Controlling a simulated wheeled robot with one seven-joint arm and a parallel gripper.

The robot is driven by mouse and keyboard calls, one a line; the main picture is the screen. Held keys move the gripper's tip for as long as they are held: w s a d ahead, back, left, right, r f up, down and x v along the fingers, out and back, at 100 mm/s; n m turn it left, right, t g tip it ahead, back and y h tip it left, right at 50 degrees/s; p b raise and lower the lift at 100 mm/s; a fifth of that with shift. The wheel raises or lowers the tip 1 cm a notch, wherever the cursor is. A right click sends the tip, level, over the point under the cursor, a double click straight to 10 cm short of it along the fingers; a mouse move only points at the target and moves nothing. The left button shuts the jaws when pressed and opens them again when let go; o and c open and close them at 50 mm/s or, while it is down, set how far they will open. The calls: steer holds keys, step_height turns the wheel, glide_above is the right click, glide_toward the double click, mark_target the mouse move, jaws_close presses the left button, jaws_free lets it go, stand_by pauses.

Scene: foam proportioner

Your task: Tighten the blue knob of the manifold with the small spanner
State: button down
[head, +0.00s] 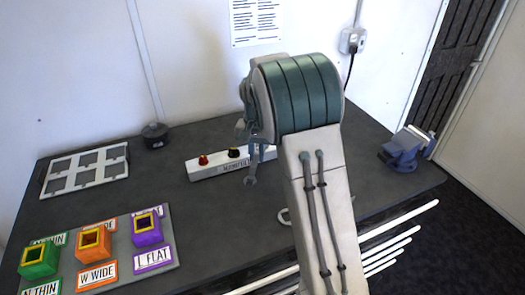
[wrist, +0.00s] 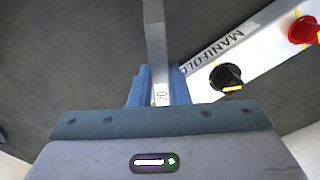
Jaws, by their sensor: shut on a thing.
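The manifold (head: 207,173) is a white block lying on the dark table, with a red knob (head: 203,160) and a black knob (head: 234,152). The black knob (wrist: 228,77) and red knob (wrist: 303,31) also show in the wrist view. No blue knob shows; the manifold's right end is hidden behind my arm. My gripper (wrist: 157,85) is shut on a grey spanner (wrist: 153,35), whose shank runs up out of the wrist view. In the head view the spanner's open end (head: 250,180) hangs just in front of the manifold. I cannot tell if it touches anything.
A grey ring-like end (head: 285,216) lies on the table, partly behind my arm. A blue vise (head: 403,150) stands at the right. A white slotted frame (head: 85,172), a black round pot (head: 155,135) and green, orange and purple boxes (head: 146,229) occupy the left.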

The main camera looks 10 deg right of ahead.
steer(key=a+m+p, duration=0.1)
steer(key=w+a+m+p, duration=0.1)
steer(key=m, duration=0.1)
steer(key=shift+w+a+r, duration=0.1)
steer(key=shift+w+r, duration=0.1)
steer(key=shift+w, duration=0.1)
steer(key=shift+w+a+m, duration=0.15)
steer(key=shift+a+m, duration=0.05)
steer(key=shift+m, duration=0.4)
steer(key=shift+f, duration=0.15)
steer(key=shift+s+d+n+b, duration=0.35)
steer(key=shift+d+n, duration=0.1)
steer(key=shift+n, duration=0.25)
steer(key=shift+s+r, duration=0.1)
steer(key=shift+r, duration=0.15)
steer(key=shift+r+p, duration=2.15)
steer(key=shift+r, duration=0.55)
steer(key=shift+s, duration=0.1)
